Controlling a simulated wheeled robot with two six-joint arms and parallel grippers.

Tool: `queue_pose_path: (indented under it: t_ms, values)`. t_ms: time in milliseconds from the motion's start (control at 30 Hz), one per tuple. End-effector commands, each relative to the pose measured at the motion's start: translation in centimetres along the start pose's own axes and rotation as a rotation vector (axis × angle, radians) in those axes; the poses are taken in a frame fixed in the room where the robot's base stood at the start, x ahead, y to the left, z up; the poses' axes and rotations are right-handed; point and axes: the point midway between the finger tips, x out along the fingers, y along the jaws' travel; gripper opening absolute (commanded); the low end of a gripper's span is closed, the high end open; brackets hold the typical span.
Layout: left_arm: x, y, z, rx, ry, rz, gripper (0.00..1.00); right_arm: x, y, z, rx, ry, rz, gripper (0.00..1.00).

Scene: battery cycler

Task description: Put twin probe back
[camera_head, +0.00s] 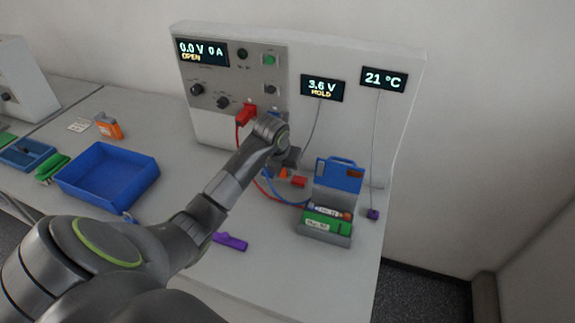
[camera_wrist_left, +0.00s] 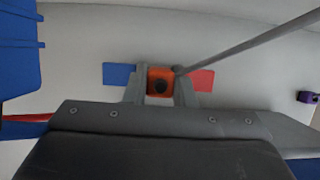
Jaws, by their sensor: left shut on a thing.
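My left gripper (camera_head: 286,164) is low in front of the cycler, its fingers partly hidden by its own wrist in the head view. In the left wrist view, the gripper (camera_wrist_left: 160,92) is shut on the orange twin probe (camera_wrist_left: 160,76), held between both fingers. A grey cable runs from the probe up to the right. A blue patch (camera_wrist_left: 118,74) and a red patch (camera_wrist_left: 203,80) show either side of it; I cannot tell whether the probe touches them. In the head view, a bit of the orange probe (camera_head: 283,173) shows below the gripper. My right gripper is out of view.
The cycler (camera_head: 232,75) has a red plug (camera_head: 245,116) in its front. A purple sensor (camera_head: 373,214), purple piece (camera_head: 230,242) and blue tray (camera_head: 108,178) lie around.

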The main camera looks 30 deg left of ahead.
Motion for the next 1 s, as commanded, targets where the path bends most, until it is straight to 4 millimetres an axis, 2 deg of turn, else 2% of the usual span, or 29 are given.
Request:
queue_pose_path:
  t_ms: [200, 400, 833, 867, 1000]
  values:
    - [1.7, -0.1, 1.5, -0.001, 0.001, 0.000, 0.00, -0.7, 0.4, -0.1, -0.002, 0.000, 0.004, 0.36]
    - [3.1, 0.0, 1.9, 0.000, 0.000, 0.000, 0.00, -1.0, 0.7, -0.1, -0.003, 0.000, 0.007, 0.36]
    - [3.8, 0.0, 1.8, 0.001, 0.000, 0.000, 0.00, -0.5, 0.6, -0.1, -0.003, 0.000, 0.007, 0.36]
    - [3.7, 0.0, 1.8, 0.001, 0.000, 0.001, 0.26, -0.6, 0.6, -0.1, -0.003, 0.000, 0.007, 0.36]
    - [3.6, 0.0, 1.8, 0.001, 0.001, 0.001, 0.44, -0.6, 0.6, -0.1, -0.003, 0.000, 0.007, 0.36]
